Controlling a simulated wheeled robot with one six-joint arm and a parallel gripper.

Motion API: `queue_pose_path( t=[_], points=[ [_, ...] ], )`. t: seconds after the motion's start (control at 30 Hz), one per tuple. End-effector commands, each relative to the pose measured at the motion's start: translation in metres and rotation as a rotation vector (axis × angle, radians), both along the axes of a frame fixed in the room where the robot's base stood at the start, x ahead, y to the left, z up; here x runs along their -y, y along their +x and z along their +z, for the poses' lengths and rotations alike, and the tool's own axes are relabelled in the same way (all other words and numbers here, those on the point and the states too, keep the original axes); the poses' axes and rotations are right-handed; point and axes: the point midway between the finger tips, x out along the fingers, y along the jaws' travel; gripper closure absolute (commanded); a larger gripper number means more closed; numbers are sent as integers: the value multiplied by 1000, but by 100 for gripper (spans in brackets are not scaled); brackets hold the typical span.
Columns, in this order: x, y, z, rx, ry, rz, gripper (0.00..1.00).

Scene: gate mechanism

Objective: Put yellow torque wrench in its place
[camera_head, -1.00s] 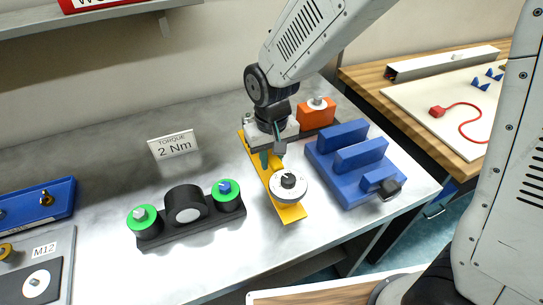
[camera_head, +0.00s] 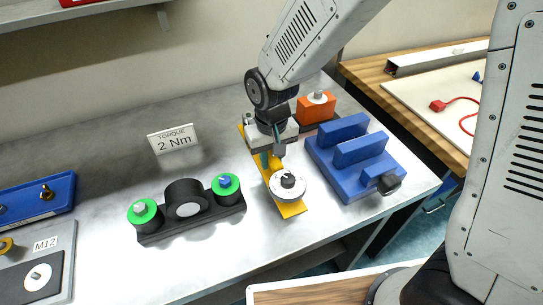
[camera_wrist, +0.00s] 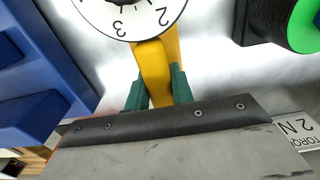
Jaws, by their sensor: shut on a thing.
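The yellow torque wrench (camera_head: 292,210) has a flat yellow body and a round white dial with a dark centre. It is at the right part of the grey bench, left of the blue slotted block (camera_head: 345,170). My gripper (camera_head: 271,160) is over its yellow body, behind the dial. In the wrist view the green fingers (camera_wrist: 157,92) are shut on the yellow body (camera_wrist: 153,62), one on each side, and the numbered dial (camera_wrist: 125,12) is just beyond them. I cannot tell whether the wrench touches the bench.
A black fixture with green-ringed cylinders (camera_head: 186,205) stands to the left, below the "TORQUE 2 Nm" sign (camera_head: 173,139). An orange block (camera_head: 316,108) is behind the blue block. A blue tray (camera_head: 40,197) is at far left. The bench's middle back is clear.

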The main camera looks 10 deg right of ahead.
Motion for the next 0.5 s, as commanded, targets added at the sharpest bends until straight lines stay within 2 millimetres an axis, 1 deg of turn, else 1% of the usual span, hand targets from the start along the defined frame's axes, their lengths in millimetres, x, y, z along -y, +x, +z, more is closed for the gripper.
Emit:
queue_pose_path(
  t=[0.23,0.27,0.3,0.33,0.5],
  points=[
    [0,0,0,1,0,0,100],
    [0,0,0,1,0,0,68],
    [0,0,0,1,0,0,57],
    [0,0,0,1,0,0,51],
    [0,0,0,0,0,0,51]
  ],
)
